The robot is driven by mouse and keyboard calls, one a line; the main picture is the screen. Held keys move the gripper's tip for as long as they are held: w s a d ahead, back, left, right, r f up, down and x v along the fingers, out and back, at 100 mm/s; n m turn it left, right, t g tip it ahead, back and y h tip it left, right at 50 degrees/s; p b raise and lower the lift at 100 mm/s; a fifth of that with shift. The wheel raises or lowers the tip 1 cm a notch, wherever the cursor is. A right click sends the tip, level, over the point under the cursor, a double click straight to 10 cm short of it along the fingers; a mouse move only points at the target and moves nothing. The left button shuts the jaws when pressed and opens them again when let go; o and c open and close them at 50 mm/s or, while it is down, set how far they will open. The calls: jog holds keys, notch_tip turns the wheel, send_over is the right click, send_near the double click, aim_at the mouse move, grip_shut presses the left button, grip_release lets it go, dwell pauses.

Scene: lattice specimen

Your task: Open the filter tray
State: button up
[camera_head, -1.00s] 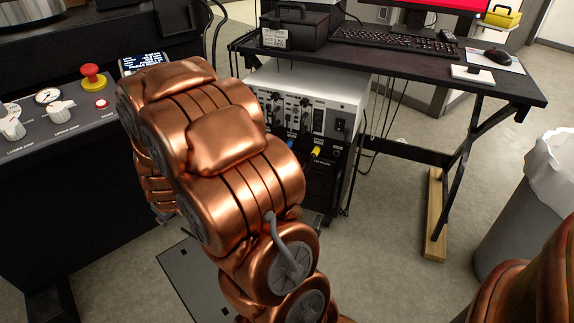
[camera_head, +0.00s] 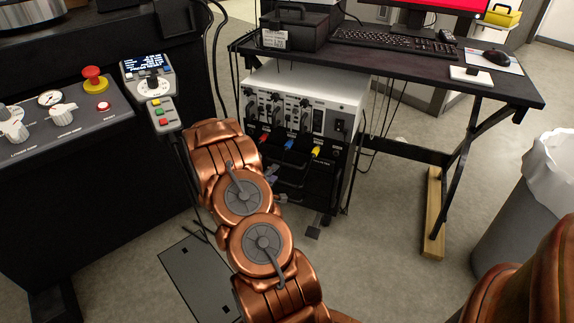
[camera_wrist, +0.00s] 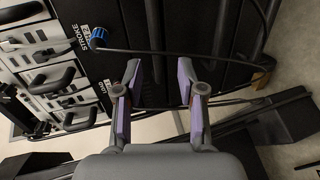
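The filter tray is not clearly readable. Dark panel fronts (camera_head: 325,175) that may include it sit low in the equipment stack under the desk, below the red, blue and yellow plugs. My gripper (camera_wrist: 160,76) is open and empty in the wrist view, its purple-padded fingers spread in front of black panel fronts (camera_wrist: 182,35). I cannot tell whether the fingers touch anything. In the head view my arm reaches down to the front of the stack, and the gripper is small and partly hidden there.
A white unit (camera_head: 335,90) with several black connectors tops the stack. A blue plug (camera_wrist: 98,35) with a black cable crosses near the fingers in the wrist view. The black desk (camera_head: 420,65) stands above, a control console (camera_head: 60,115) at left, a grey bin (camera_head: 515,235) at right.

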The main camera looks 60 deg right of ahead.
aim_at(286, 165)
jog(key=shift+h, duration=0.4)
jog(key=shift+s+b+x, duration=0.3)
jog(key=shift+b+x, duration=0.1)
jog(key=shift+x, duration=1.05)
jog(key=shift+s+b+x, duration=0.25)
jog(key=shift+b+x, duration=0.1)
jog(key=shift+x, duration=1.05)
jog(key=shift+s+b+x, duration=0.3)
jog(key=shift+b+x, duration=0.1)
jog(key=shift+x, duration=1.05)
jog(key=shift+d+r, duration=0.1)
jog(key=shift+c, duration=0.3)
grip_shut()
